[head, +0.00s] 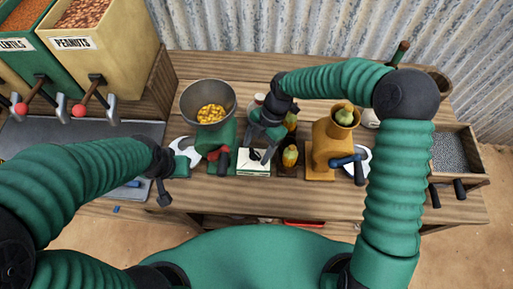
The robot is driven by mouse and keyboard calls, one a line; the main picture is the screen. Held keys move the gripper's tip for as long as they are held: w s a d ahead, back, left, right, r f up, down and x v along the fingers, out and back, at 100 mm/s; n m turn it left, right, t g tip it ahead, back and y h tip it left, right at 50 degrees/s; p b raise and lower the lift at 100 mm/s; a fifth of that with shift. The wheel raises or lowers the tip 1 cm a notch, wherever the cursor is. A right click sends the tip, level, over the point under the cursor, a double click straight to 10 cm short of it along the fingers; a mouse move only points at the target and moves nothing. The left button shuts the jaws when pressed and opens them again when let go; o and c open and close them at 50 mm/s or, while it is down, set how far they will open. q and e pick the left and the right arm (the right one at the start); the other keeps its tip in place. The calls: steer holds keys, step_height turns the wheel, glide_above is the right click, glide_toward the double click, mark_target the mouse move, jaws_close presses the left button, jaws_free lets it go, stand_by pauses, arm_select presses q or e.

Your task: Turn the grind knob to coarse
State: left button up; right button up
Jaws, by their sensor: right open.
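A green grinder (222,134) stands on the wooden bench, with a grey metal hopper (190,103) of yellow kernels on top. A red part (218,153) with a dark end sticks out at its front; I cannot tell for certain whether it is the grind knob. My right gripper (262,156) is open and points down just right of the green grinder, over a small white-topped block (245,165). It hides part of that block; contact is unclear. My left gripper (170,183) is at the bench's front left, apart from the grinder; its jaws are too unclear to read.
An orange grinder (324,150) with a blue-handled crank (346,161) stands right of the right gripper. Small bottles (290,156) stand between. Bins of peanuts (110,50) and lentils are at back left. A wooden box (466,178) of grey grains is at right.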

steer(key=shift+s+f, duration=0.1)
steer(key=shift+f, duration=0.1)
steer(key=shift+a+f, duration=0.1)
steer(key=shift+c, duration=0.6)
steer(key=c, duration=1.2)
steer(key=shift+c, duration=0.2)
